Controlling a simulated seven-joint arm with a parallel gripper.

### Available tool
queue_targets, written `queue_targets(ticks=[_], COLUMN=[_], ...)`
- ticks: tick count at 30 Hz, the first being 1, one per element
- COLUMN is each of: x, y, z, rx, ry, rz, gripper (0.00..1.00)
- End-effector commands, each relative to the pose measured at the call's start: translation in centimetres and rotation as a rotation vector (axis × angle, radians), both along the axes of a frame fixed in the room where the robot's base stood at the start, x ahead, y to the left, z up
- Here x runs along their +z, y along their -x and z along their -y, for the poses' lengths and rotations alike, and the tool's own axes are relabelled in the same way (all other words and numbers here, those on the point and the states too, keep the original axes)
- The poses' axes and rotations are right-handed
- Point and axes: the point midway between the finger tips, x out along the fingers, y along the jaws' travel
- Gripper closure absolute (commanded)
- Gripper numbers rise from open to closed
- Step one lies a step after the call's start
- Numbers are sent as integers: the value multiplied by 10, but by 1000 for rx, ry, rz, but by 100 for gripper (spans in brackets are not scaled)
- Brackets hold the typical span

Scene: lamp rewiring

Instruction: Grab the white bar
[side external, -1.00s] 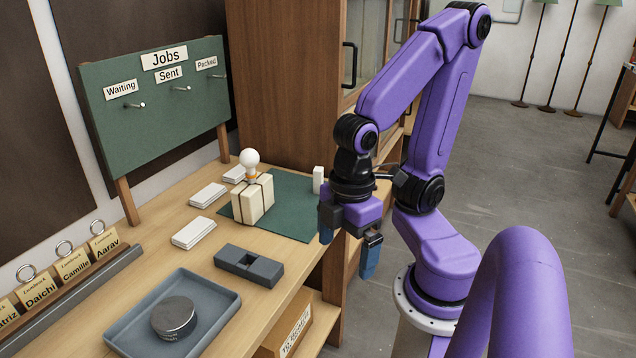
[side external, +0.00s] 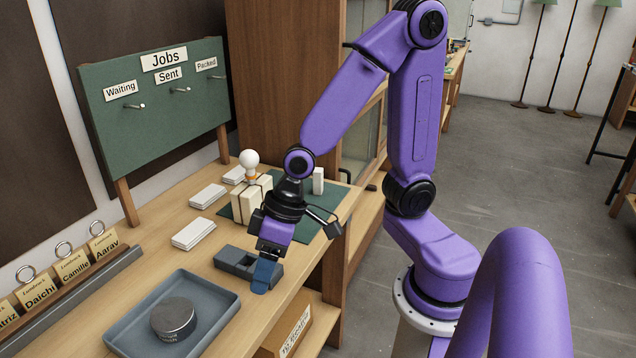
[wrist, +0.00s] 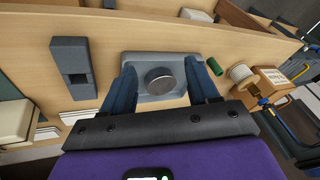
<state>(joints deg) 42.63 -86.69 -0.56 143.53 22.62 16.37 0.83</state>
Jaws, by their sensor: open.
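A small upright white bar (side external: 318,181) stands on the green mat (side external: 327,203) by the cabinet in the side external view. I cannot make it out in the wrist view. My gripper (side external: 264,275) is open and points down over the front of the bench, at the right end of the dark grey slotted block. It is nearer the camera and left of the white bar, well apart from it. In the wrist view the two blue fingers of my gripper (wrist: 162,88) are spread with nothing held between them.
A cream block with a bulb (side external: 249,160) stands left of the white bar. The dark grey slotted block (side external: 233,258) lies near the gripper. A grey tray (side external: 119,325) holds a round tin (side external: 173,319). White card stacks (side external: 193,233) lie behind. A pegboard (side external: 150,110) stands at the back.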

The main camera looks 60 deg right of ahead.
Motion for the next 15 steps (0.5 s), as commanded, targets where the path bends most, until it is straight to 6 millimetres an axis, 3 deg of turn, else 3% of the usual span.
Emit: queue_targets(ticks=[1, 5, 8, 12, 15], x=[-8, -23, -35, -49, -57], y=[-23, -82, -122, -159, -168], z=[4, 26, 61, 128, 184], rx=[-114, -414, -652, -976, -1193], ry=[-20, -62, -57, 8, 99], rz=[17, 102, 186, 320, 423], gripper=[40, 40, 40, 40, 40])
